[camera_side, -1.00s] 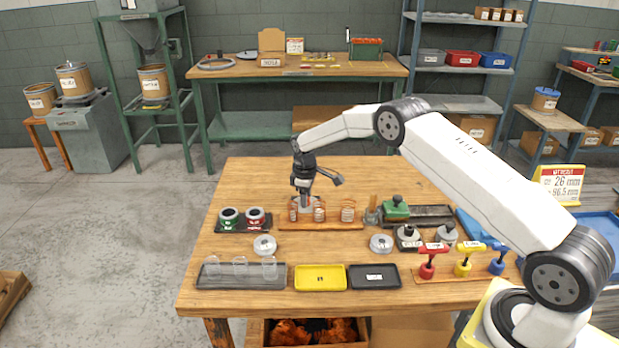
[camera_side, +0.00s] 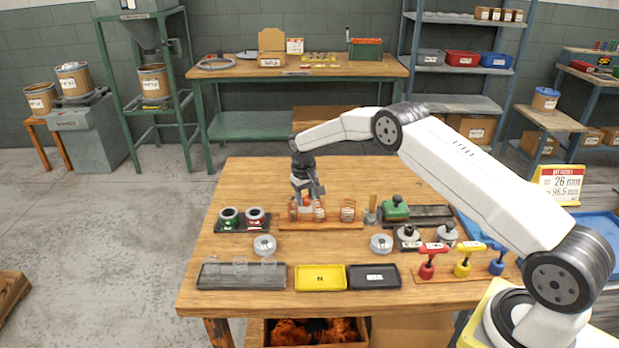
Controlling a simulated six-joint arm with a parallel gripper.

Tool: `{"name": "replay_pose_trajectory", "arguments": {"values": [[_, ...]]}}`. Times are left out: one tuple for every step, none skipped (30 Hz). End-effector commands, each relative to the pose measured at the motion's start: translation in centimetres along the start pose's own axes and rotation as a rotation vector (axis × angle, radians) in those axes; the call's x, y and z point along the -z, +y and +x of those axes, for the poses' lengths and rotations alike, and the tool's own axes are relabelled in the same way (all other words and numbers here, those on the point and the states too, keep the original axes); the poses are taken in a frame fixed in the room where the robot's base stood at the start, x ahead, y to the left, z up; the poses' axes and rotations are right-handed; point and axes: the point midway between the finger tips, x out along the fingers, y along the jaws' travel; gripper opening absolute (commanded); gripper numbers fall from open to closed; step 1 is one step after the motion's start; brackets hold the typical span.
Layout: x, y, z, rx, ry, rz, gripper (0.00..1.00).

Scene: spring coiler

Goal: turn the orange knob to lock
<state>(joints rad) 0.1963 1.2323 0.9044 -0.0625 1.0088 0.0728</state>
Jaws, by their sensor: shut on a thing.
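The orange knob (camera_side: 308,202) shows as a small orange patch at the left end of a wooden rack (camera_side: 335,225) with copper-coloured coils, near the middle of the table. My gripper (camera_side: 304,198) points down over that end of the rack, its jaws shut on the orange knob. The fingers hide most of the knob, so its turn angle cannot be read.
Green and red spools (camera_side: 242,219) stand just left of the rack. A green-topped device (camera_side: 396,209) stands right of it. Red, yellow and blue T-handles (camera_side: 463,262) stand at the front right, and a yellow tray (camera_side: 320,278) lies at the front.

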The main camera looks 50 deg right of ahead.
Motion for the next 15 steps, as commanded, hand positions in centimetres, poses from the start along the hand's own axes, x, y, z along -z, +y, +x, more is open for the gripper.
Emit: {"name": "replay_pose_trajectory", "arguments": {"values": [[-0.05,-0.27,0.0,0.002,-0.003,0.006,0.0],[-0.05,-0.28,0.0,0.002,-0.003,0.01,0.0],[-0.04,-0.28,0.0,0.002,-0.003,0.014,0.0],[-0.04,-0.28,0.0,0.002,-0.003,0.016,0.0],[-0.04,-0.29,0.0,0.002,-0.003,0.018,0.0],[-0.04,-0.29,-0.01,0.002,-0.003,0.02,0.0],[-0.03,-0.3,-0.01,0.003,-0.003,0.02,0.0],[-0.03,-0.3,-0.01,0.003,-0.002,0.02,0.0],[-0.03,-0.3,-0.01,0.003,-0.002,0.02,0.0],[-0.03,-0.31,-0.01,0.003,-0.002,0.02,0.0],[-0.02,-0.31,-0.01,0.003,-0.002,0.02,0.0],[-0.02,-0.31,-0.01,0.003,-0.002,0.02,0.0],[-0.02,-0.32,-0.01,0.003,-0.002,0.019,0.0],[-0.02,-0.32,-0.01,0.003,-0.002,0.019,0.0],[-0.01,-0.32,-0.01,0.003,-0.001,0.019,0.51]]}}
